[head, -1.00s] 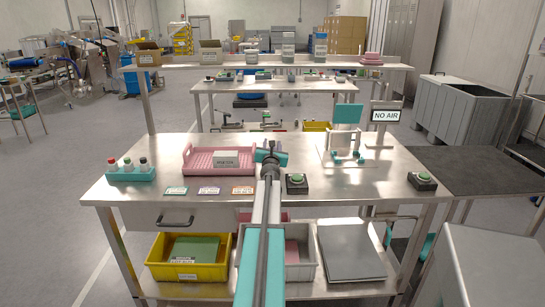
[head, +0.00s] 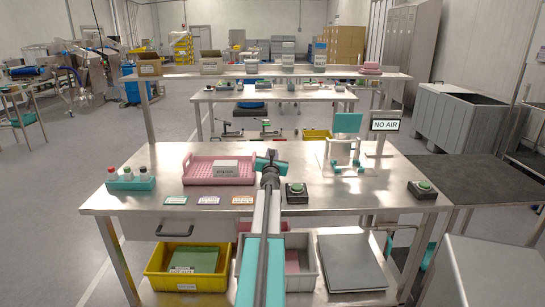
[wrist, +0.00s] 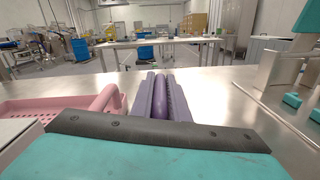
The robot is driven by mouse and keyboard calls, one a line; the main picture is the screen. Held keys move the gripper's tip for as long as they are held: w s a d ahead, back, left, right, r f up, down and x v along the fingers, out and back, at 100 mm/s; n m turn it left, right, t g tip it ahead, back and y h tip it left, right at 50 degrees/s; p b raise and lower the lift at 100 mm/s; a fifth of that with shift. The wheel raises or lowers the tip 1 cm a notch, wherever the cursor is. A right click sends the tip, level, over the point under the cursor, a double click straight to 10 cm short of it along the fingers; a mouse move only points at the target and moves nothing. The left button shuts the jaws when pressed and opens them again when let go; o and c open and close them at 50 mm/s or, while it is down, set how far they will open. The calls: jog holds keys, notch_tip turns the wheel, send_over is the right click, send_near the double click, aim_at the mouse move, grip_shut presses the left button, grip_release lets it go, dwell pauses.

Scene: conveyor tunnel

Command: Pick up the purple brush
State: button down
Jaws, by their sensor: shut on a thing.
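My gripper (wrist: 161,88) is shut on the purple brush (wrist: 161,97). In the wrist view the brush is a long purple shape between two grey-purple fingers, pointing away from me. In the head view my gripper (head: 270,161) is over the steel table beside the right end of the pink tray. The brush is hidden there behind my arm and gripper. I cannot tell how far above the tabletop it is.
The pink tray (head: 194,179) holds a white box (head: 226,169). A teal rack (head: 132,184) with small bottles stands at left. A black box with a green button (head: 294,190) and a fixture (head: 343,155) are right of my gripper.

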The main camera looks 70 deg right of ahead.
jog(key=shift+r+p, duration=4.8)
jog(key=shift+r, duration=0.15)
jog(key=c, duration=2.3)
grip_release()
grip_shut()
jog(key=shift+r, duration=0.1)
